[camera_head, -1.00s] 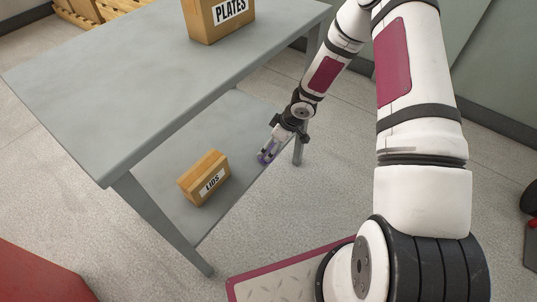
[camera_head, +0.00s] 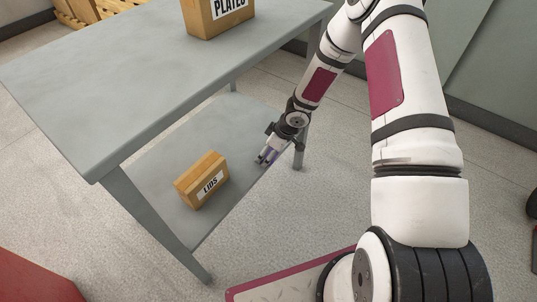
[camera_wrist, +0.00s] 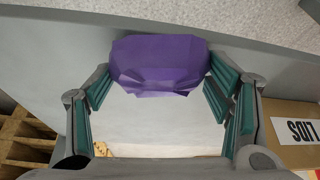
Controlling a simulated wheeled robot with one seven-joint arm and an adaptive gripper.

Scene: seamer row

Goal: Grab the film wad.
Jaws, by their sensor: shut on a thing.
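The film wad (camera_wrist: 160,66) is a crumpled purple lump. In the wrist view it sits between the tips of my gripper (camera_wrist: 162,80), and the teal-padded fingers touch it on both sides. In the head view my gripper (camera_head: 267,156) is at the right edge of the table's lower shelf (camera_head: 190,160), and only a little purple of the wad shows between the fingers. I cannot tell whether the wad still touches the shelf.
A cardboard box marked LIDS (camera_head: 203,181) stands on the lower shelf, left of my gripper. The grey table top (camera_head: 130,75) hangs above the shelf and carries a PLATES box (camera_head: 217,17). A table leg (camera_head: 300,150) is just right of my gripper.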

